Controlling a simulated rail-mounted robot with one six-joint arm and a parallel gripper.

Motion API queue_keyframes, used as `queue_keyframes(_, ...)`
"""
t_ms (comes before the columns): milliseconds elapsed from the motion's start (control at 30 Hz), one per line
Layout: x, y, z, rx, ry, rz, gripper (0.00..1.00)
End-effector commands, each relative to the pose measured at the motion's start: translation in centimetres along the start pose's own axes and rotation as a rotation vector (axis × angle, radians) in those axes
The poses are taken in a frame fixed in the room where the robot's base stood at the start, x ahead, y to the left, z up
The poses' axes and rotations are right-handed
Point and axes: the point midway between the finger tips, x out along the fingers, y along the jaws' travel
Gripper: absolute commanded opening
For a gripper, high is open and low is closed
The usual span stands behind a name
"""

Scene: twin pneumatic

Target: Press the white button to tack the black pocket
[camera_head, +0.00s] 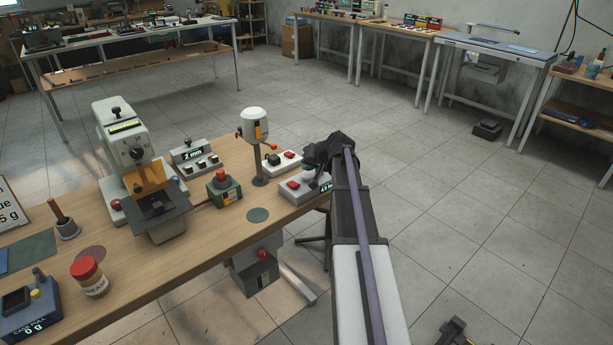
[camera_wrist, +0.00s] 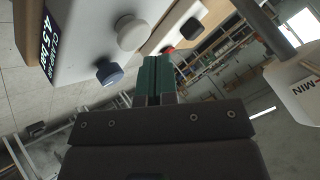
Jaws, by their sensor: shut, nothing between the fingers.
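In the wrist view, a round white button (camera_wrist: 131,33) and a blue knob (camera_wrist: 110,73) stand on a pale control box (camera_wrist: 82,35) with a lit display. My gripper (camera_wrist: 157,65), with green fingers, is shut and empty. Its tips appear close to the white button; I cannot tell whether they touch it. In the head view, the dark wrist (camera_head: 330,150) of my arm is over the right end of the bench, beside a grey box with a red button (camera_head: 293,184). The fingertips are mostly hidden there. I cannot make out the black pocket for certain.
A white press with an orange guard (camera_head: 150,180) stands on the bench (camera_head: 190,240). A white-headed post (camera_head: 255,125), a green box with a red button (camera_head: 222,188) and a white box with red and black buttons (camera_head: 282,160) stand near my gripper. Open floor lies right.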

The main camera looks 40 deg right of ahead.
Motion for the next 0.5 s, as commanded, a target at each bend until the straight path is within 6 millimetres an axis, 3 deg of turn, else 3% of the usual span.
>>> queue_keyframes(500,0.65,0.47,0.48,0.000,0.000,0.000,0.00)
